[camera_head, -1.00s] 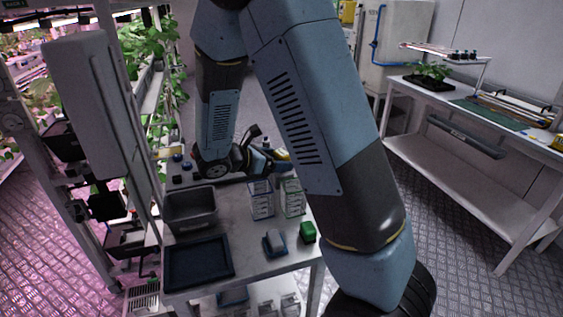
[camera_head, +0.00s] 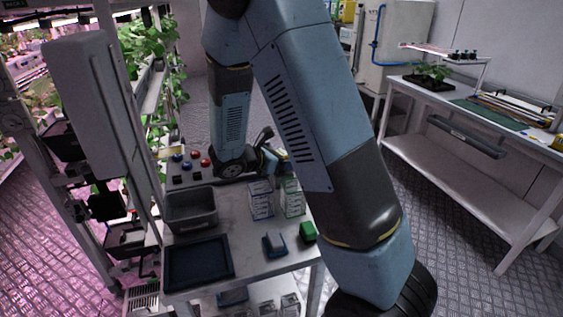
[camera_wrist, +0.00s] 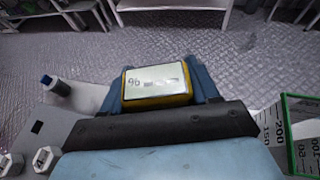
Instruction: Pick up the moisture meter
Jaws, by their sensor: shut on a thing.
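The moisture meter (camera_wrist: 156,86) is a yellow block with a pale display marked with a percent sign, in the middle of the wrist view. My gripper (camera_wrist: 158,76) is shut on it, with blue fingers on both sides. In the head view my gripper (camera_head: 271,156) is at the far part of the white bench, behind the stacks of small boxes. Only a sliver of yellow (camera_head: 283,155) shows beside it there, and my arm hides part of this area.
A grey bin (camera_head: 191,225) and a dark blue tray (camera_head: 172,264) stand at the bench's left. White boxes (camera_head: 261,203), a blue-and-grey item (camera_head: 274,244) and a green item (camera_head: 308,232) are at right. Red and blue knobs (camera_head: 196,155) are at the back left. Plant racks stand left.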

